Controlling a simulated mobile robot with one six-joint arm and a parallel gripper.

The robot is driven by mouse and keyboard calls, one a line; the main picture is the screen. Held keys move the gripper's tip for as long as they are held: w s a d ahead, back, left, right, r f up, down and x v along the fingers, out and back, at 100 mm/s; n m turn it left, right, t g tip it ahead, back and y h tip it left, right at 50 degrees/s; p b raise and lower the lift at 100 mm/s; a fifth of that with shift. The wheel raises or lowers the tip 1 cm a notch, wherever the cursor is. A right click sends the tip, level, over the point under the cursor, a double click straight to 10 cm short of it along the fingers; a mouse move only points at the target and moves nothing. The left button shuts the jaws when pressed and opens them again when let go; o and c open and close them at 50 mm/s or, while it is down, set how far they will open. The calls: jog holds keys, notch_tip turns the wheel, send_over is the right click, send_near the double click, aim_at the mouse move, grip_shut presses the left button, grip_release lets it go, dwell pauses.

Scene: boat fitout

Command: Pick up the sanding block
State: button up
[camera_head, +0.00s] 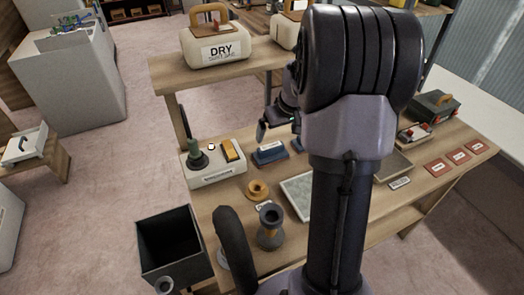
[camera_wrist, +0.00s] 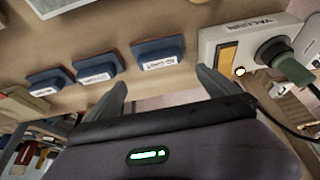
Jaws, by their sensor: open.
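Three blue blocks with white labels, which look like sanding blocks, lie in a row on the wooden bench. In the wrist view the nearest block (camera_wrist: 158,55) is just beyond the gap between my fingers, with a middle block (camera_wrist: 98,68) and a farther block (camera_wrist: 50,81) to its left. The label print is too small to read surely. In the head view one blue block (camera_head: 269,154) shows clearly; another (camera_head: 297,146) is partly hidden by my arm. My gripper (camera_wrist: 162,88) is open and empty, above the bench and apart from the blocks.
A white vacuum box (camera_head: 214,168) with a green-topped plug stands left of the blocks. A tape roll (camera_head: 257,190) and a grey tray (camera_head: 297,194) lie nearer. A raised shelf (camera_head: 222,72) holds a "DRY" container (camera_head: 218,48). A black bin (camera_head: 172,246) stands at the left.

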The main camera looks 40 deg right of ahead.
aim_at(271, 146)
jog(key=b+x, duration=0.1)
jog(key=x, duration=0.5)
jog(key=shift+w+f+b, duration=0.25)
jog(key=shift+f+b, duration=0.1)
jog(key=shift+b, duration=0.05)
jog(key=b+x, duration=0.2)
jog(key=x, duration=0.3)
jog(key=shift+d+f, duration=0.1)
jog(key=shift+f, duration=0.05)
jog(key=shift+r, duration=0.2)
jog(key=c, duration=1.3)
jog(key=shift+r+p, duration=0.9)
jog(key=shift+r, duration=0.85)
jog(key=s, duration=0.5)
jog(key=s+r, duration=0.1)
jog(key=s, duration=1)
jog(key=shift+a+r, duration=0.25)
jog(key=shift+a, duration=0.1)
